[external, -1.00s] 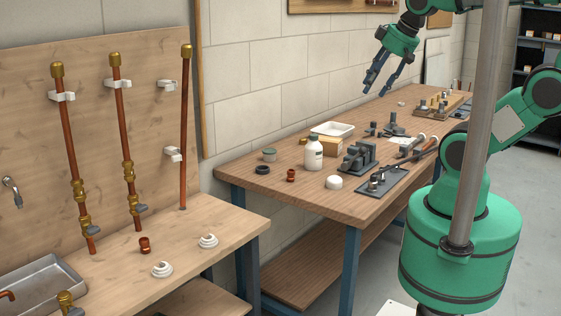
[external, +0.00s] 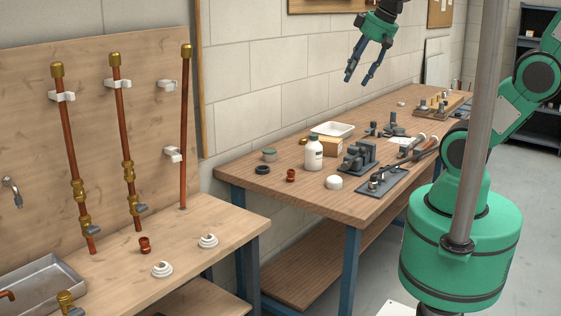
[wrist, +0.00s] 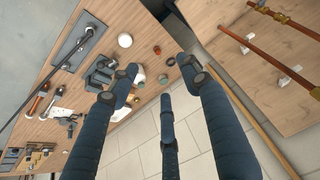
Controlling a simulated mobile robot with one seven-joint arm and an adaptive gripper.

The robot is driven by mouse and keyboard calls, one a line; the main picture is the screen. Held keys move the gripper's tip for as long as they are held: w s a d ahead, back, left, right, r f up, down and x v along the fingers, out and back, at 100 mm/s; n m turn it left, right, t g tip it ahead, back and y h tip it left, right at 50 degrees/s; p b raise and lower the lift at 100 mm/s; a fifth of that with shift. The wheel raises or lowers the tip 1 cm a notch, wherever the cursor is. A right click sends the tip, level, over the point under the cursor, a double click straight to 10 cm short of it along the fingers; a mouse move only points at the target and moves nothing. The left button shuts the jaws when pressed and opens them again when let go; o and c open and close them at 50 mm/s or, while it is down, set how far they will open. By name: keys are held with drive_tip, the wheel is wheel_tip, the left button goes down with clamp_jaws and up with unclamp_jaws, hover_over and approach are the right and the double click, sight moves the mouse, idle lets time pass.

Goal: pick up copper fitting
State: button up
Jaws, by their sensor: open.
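A small copper fitting (external: 291,175) stands on the brown workbench near its front left edge, beside a black ring. It also shows in the wrist view (wrist: 157,49), beyond my fingertips. A second, similar copper fitting (external: 144,245) stands on the left bench. My gripper (external: 358,80) hangs fingers down, high above the back of the brown workbench, to the right of the first fitting and well apart from it. In the wrist view my gripper (wrist: 160,72) has its fingers spread, with nothing between them.
Near the first fitting are the black ring (external: 262,170), a green-lidded jar (external: 269,155), a white bottle (external: 313,154) and a white roll (external: 334,182). Copper pipes (external: 126,150) stand at left.

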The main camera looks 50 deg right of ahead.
drive_tip(key=w+a+g+p, duration=0.1)
drive_tip(key=w+a, duration=0.7)
drive_tip(key=w, duration=0.4)
drive_tip(key=w+a+g+p, duration=0.1)
drive_tip(key=w+a, duration=0.6)
drive_tip(key=w, duration=0.5)
drive_tip(key=g+p, duration=0.3)
drive_tip(key=p, duration=0.1)
hover_over(144, 239)
wheel_tip(144, 239, down, 34)
drive_tip(key=shift+s+f, duration=0.1)
wheel_tip(144, 239, down, 8)
drive_tip(key=shift+r, duration=0.1)
drive_tip(key=shift+f, duration=0.4)
